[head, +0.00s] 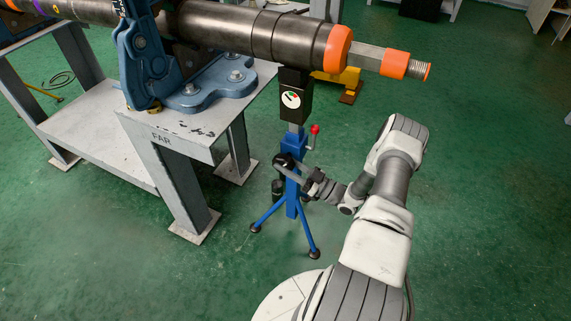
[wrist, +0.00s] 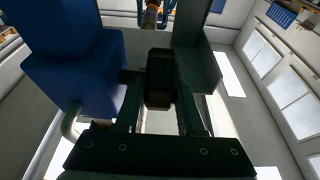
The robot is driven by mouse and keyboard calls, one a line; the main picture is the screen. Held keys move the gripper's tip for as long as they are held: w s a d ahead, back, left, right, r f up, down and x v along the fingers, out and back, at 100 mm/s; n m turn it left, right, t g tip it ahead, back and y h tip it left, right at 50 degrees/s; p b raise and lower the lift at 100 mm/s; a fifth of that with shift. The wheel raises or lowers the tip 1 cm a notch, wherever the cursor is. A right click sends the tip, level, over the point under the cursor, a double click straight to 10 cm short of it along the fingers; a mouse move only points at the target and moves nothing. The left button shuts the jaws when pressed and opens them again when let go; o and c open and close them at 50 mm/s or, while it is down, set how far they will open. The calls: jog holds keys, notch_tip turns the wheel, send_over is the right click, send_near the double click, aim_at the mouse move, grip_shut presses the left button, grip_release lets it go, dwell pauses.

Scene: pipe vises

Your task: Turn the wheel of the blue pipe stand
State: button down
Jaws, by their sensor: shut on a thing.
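The blue pipe stand (head: 291,205) stands upright on its tripod legs under the pipe's orange-collared end in the head view. Its blue body (wrist: 75,75) fills the left of the wrist view. A dark knob-like part (wrist: 160,68), which looks like the handle of the stand's wheel, sits between my fingers in the wrist view. My gripper (head: 299,171) reaches the stand from the right, at mid height, and is shut on that handle. Most of the wheel is hidden; a grey curved bar (wrist: 70,122) shows beside the blue body.
A long dark pipe (head: 225,28) rests on the stand's black head (head: 293,97) and in a blue vise (head: 150,75) on a grey bench (head: 187,137). A lever with a red knob (head: 315,129) juts from the stand above my gripper.

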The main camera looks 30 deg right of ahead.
jog(key=shift+f+t+y, duration=0.1)
jog(key=shift+t+y, duration=0.6)
jog(key=shift+t, duration=0.2)
jog(key=c, duration=0.5)
grip_release()
jog(key=v, duration=1.7)
jog(key=shift+f, duration=0.35)
